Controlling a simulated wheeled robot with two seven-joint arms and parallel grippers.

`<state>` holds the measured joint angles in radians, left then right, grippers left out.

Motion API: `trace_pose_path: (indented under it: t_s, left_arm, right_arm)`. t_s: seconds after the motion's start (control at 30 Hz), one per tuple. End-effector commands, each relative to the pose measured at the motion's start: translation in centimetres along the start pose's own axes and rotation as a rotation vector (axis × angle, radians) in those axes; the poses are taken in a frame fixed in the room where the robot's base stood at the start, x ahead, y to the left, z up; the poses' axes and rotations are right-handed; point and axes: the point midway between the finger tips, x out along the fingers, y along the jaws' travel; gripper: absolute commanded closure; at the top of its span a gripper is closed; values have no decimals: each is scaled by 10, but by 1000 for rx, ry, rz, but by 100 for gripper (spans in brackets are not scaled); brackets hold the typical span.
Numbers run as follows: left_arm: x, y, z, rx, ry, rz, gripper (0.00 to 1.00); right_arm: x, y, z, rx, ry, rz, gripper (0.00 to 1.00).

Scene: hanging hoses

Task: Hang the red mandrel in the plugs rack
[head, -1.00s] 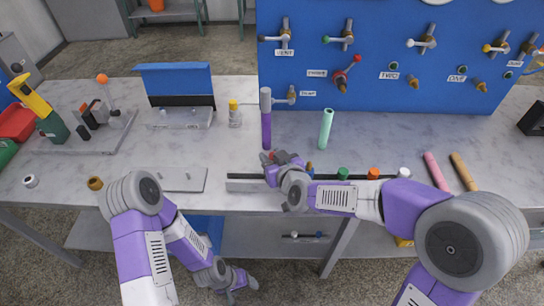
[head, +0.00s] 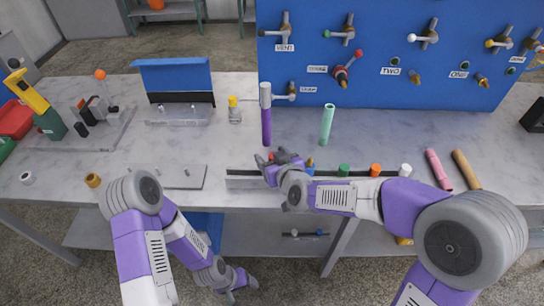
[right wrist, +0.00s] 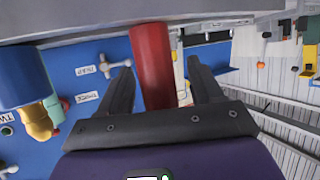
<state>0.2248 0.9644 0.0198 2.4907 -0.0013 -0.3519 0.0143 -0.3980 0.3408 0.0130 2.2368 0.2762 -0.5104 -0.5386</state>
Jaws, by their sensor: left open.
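The red mandrel (right wrist: 152,65) is a red cylinder between the two fingers of my right gripper (right wrist: 160,65) in the right wrist view. A gap shows on each side of it, so the fingers are open around it. Its far end meets a grey edge. In the head view my right gripper (head: 278,157) is over the left part of the plugs rack (head: 240,183), a long grey and black rail at the table front. A little red (head: 271,156) shows by its fingers; the rest is hidden. My left gripper (head: 240,284) is open and empty, below the table edge.
Green (head: 343,170), orange (head: 375,170) and white (head: 405,170) plugs stand along the rack. A purple rod (head: 266,128) and a mint tube (head: 327,125) stand behind it. A blue fittings panel (head: 440,75) rises at the back. Pink and tan rods lie at right.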

Motion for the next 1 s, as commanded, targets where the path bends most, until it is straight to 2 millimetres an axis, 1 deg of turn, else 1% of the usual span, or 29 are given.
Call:
trace_pose_path:
  t_s: [0.13, 0.23, 0.5, 0.63, 0.8, 1.0]
  left_arm:
    - [0, 0, 0, 0, 0, 0, 35]
    - [-2, 1, 0, 0, 0, 0, 35]
    - [-15, 6, 1, 0, 0, 0, 35]
    - [-19, 7, 1, 0, 0, 0, 35]
    - [-20, 8, 1, 0, 0, 0, 35]
    - [-20, 7, 1, 0, 0, 0, 35]
  right_arm:
    - [-1, 0, 0, 0, -1, 0, 35]
    - [-8, 0, -1, 0, 0, 0, 35]
    - [-52, 0, -2, 0, 1, 0, 35]
    - [-68, 0, -2, 0, 2, 0, 35]
    - [-76, 0, 0, 0, 1, 0, 35]
    - [-76, 0, 0, 0, 0, 0, 35]
